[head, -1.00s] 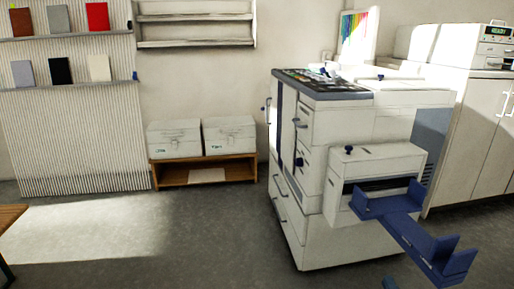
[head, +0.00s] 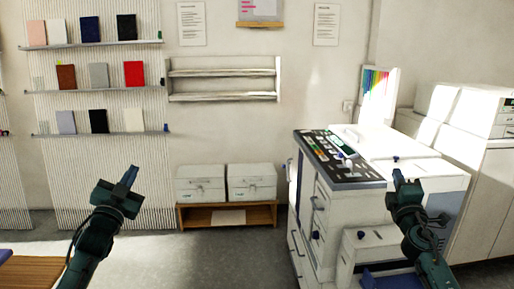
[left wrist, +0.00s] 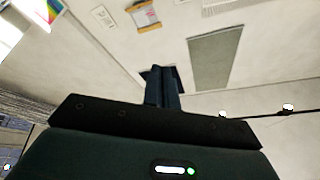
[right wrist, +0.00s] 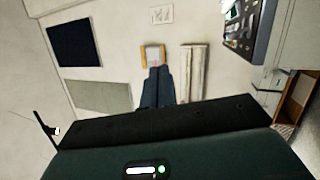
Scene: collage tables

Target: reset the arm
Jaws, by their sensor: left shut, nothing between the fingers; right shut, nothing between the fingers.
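My left gripper (head: 130,177) is raised at the left of the head view, in front of the ribbed wall panel, with its fingers together and empty. Its fingers also show closed in the left wrist view (left wrist: 163,72). My right gripper (head: 397,174) is raised at the right of the head view, in front of the white copier. Its fingers are together and empty in the right wrist view (right wrist: 157,74). Both forearms point upward, and neither gripper is seen touching anything.
The white copier (head: 325,222) with a dark control panel stands at the right. Two white boxes (head: 201,190) sit on a low wooden shelf (head: 245,215) at the back. A wooden table edge (head: 36,272) shows at lower left. Open grey floor (head: 215,262) lies between.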

